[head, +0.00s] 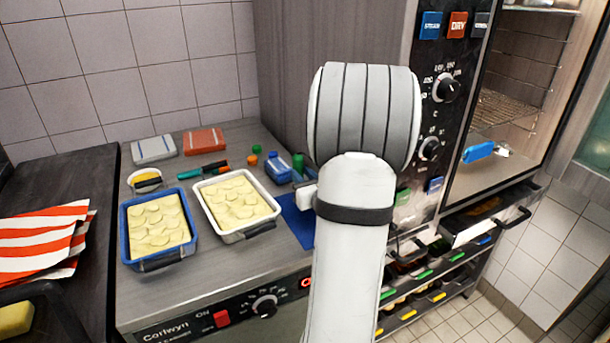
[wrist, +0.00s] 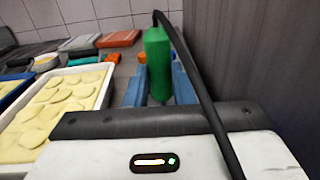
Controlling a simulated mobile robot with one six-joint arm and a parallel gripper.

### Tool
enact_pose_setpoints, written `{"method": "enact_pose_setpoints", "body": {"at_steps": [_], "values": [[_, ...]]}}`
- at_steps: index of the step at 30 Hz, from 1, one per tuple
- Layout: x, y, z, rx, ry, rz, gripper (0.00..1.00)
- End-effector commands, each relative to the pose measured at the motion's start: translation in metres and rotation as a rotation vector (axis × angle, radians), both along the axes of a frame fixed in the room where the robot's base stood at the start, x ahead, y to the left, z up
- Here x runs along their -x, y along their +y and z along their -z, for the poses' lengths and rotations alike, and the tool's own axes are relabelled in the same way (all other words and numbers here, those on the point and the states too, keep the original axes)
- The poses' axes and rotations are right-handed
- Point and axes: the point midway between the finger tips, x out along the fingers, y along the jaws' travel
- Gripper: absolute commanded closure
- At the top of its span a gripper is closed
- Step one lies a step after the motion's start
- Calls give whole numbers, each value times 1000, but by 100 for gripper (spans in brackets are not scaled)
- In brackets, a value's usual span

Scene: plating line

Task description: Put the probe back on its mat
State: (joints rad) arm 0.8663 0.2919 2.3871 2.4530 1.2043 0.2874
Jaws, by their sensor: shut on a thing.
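The probe shows in the wrist view as an upright green handle (wrist: 158,65) with a black cable rising from its top. My gripper (wrist: 159,90) is shut on it, with a blue finger on each side. The probe's lower end is hidden behind my gripper's body. In the head view a small green part of the probe (head: 298,164) shows beside my arm. The blue mat (head: 295,222) lies on the counter right of the white tray, partly hidden by my arm. The gap between probe and mat cannot be told.
A white tray (head: 233,238) and a blue tray (head: 160,262) of sliced food stand on the counter. A tall cabinet wall (head: 290,60) stands close behind my gripper.

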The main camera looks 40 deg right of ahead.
Motion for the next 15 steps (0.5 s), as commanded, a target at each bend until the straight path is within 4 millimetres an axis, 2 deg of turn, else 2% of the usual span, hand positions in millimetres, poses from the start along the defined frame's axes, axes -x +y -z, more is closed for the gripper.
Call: {"method": "enact_pose_setpoints", "body": {"at_steps": [3, 4, 11, 15], "values": [[0, 0, 4, 0, 0, 0, 100], [0, 0, 3, 0, 0, 0, 76], [0, -1, 3, 0, 1, 1, 58], [0, -1, 3, 0, 1, 1, 56]]}}
